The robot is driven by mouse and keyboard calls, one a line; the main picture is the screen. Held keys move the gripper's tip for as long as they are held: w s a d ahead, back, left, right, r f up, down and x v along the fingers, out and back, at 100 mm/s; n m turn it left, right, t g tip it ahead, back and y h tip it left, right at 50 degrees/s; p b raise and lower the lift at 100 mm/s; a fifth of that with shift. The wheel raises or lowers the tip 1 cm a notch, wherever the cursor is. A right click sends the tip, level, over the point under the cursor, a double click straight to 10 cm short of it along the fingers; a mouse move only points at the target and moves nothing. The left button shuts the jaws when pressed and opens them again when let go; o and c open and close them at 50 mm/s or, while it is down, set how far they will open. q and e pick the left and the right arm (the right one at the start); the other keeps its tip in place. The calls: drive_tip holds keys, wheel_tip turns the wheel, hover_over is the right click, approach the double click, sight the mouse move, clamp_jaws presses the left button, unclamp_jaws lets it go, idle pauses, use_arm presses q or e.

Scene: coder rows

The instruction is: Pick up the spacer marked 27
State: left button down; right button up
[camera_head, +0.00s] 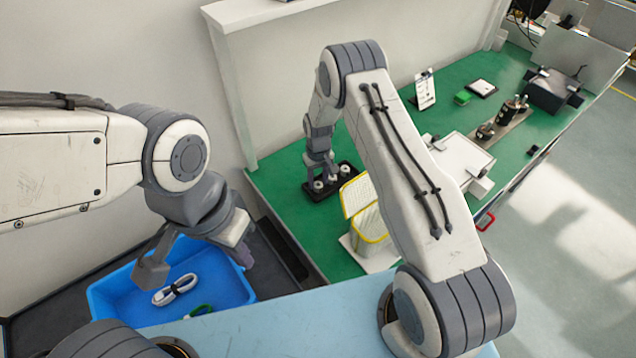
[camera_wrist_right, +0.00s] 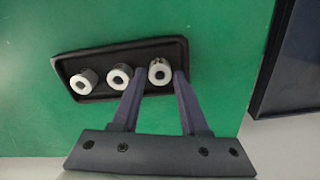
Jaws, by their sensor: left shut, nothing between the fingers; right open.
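Three white ring-shaped spacers with dark holes stand in a row in a black tray (camera_wrist_right: 107,92): a left one (camera_wrist_right: 84,82), a middle one (camera_wrist_right: 119,77) and a right one (camera_wrist_right: 159,70). No number is legible, so I cannot tell which is marked 27. My right gripper (camera_wrist_right: 159,76) is open, its fingertips either side of the right spacer in the picture; contact cannot be told. In the head view the tray (camera_head: 331,191) lies under my right gripper (camera_head: 319,176). My left gripper (camera_head: 246,257) is shut and empty, near the blue bin.
The blue bin (camera_head: 118,293) holds a white cable coil (camera_head: 176,290) and something green. A yellow-rimmed basket (camera_head: 370,222) stands close to the tray. A white tray (camera_head: 461,158) and small fixtures sit further along the green table (camera_head: 284,187). A wall rises behind the table.

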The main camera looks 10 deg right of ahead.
drive_tip(key=shift+f, duration=0.7)
drive_tip(key=c, duration=0.7)
drive_tip(key=shift+r, duration=0.15)
